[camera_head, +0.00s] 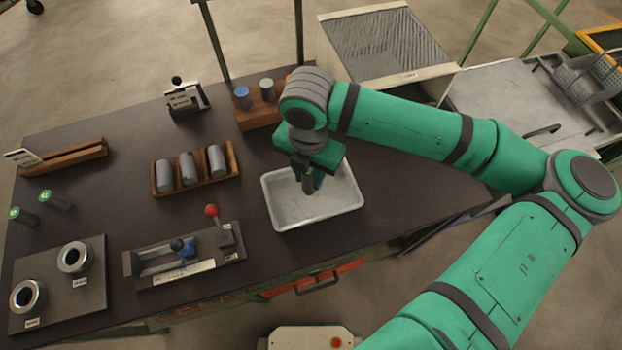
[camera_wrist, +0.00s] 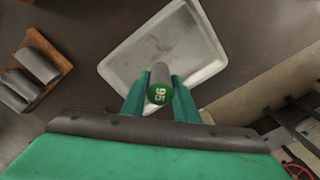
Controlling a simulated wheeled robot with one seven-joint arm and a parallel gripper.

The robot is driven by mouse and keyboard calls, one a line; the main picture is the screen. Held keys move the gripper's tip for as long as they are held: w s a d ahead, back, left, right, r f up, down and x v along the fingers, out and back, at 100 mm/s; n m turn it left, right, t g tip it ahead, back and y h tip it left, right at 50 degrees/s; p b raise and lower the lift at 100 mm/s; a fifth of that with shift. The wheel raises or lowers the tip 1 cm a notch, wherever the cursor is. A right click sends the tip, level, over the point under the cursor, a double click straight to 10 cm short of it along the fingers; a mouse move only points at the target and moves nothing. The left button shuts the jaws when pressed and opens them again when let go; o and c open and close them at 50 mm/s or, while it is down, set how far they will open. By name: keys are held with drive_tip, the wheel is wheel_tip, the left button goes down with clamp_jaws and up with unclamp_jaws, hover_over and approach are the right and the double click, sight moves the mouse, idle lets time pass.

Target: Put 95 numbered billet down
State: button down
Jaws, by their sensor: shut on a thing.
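My gripper (camera_head: 309,183) is shut on the 95 numbered billet (camera_wrist: 160,88), a grey cylinder with a green end marked 95. In the wrist view the billet sits between the two green fingers (camera_wrist: 160,97). The gripper is over the white tray (camera_head: 341,205), which also shows in the wrist view (camera_wrist: 205,50). The tray looks empty and slightly stained. In the head view the billet is mostly hidden by the gripper, and I cannot tell whether it touches the tray floor.
Left of the tray stands a wooden rack (camera_head: 208,183) with grey billets. A fixture with a red knob (camera_head: 212,211) lies in front. Behind is a wooden block (camera_head: 262,112) with upright billets. Two green-ended billets (camera_head: 55,200) and two rings (camera_head: 75,257) are at left. Bare tabletop lies between.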

sight(311, 182)
drive_tip(key=shift+w+d+f, duration=0.15)
drive_tip(key=shift+f, duration=0.8)
drive_tip(key=shift+w+d+f, duration=0.1)
drive_tip(key=shift+d+f, duration=0.05)
drive_tip(key=shift+f, duration=0.75)
drive_tip(key=shift+f, duration=0.15)
drive_tip(key=c, duration=1.4)
unclamp_jaws()
wheel_tip(311, 182, up, 12)
drive_tip(key=shift+r, duration=0.15)
